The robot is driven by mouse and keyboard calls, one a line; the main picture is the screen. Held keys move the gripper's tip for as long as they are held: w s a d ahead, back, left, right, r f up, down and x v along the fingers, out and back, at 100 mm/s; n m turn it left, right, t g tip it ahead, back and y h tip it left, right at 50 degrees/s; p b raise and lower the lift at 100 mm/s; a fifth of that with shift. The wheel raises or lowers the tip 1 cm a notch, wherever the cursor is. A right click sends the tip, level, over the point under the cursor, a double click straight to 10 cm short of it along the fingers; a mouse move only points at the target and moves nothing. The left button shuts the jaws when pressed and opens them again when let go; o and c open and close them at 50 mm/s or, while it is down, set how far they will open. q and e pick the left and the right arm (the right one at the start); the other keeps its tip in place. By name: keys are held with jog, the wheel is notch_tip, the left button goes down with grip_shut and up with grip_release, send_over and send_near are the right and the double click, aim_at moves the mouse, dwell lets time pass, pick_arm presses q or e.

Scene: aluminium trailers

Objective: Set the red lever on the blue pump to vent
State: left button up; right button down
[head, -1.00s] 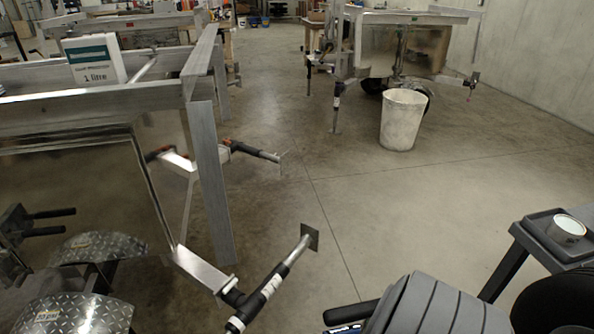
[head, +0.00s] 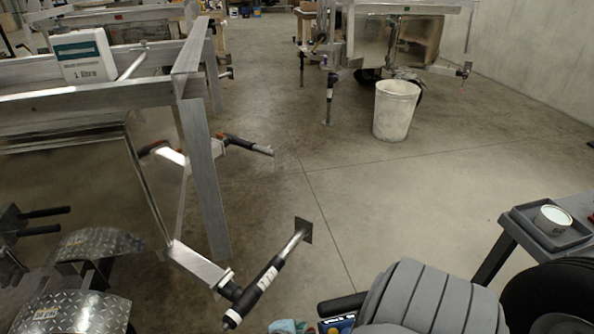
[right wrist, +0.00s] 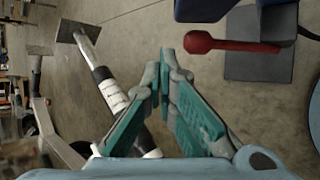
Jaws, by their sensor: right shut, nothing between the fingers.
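In the right wrist view, the red lever (right wrist: 228,44) has a round knob at its left end and a shaft running right. In the head view, a teal bit of the right gripper (head: 288,326) shows at the bottom edge. The lever cannot be made out there. My left gripper is out of view.
A trailer frame with a jockey stand (head: 266,278) stands close on the left, with a white container (head: 84,57) on it. A grey ribbed shape (head: 430,300) fills the lower right. A grey tray (head: 552,228) holds a white tin (head: 553,219). Floor beyond, near a white bin (head: 395,112), is clear.

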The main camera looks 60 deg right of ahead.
notch_tip(320, 180, up, 6)
jog(key=shift+a, duration=0.15)
dwell(0.6)
jog(key=s+a+f+m+t+y+p, duration=0.1)
jog(key=s+a+f+m+t+y, duration=0.15)
jog(key=a+f+y, duration=0.65)
jog(key=s+f+m+g+p, duration=0.1)
jog(key=s+f, duration=0.2)
jog(key=s, duration=0.3)
jog(key=s+f+m+g+p, duration=0.1)
jog(key=s+f+m, duration=0.1)
jog(key=s, duration=0.5)
jog(key=s+f+m+g+h+p, duration=0.1)
jog(key=s+f+m, duration=0.1)
jog(key=s+f, duration=0.3)
jog(key=shift+s+a, duration=0.2)
jog(key=shift+s, duration=0.8)
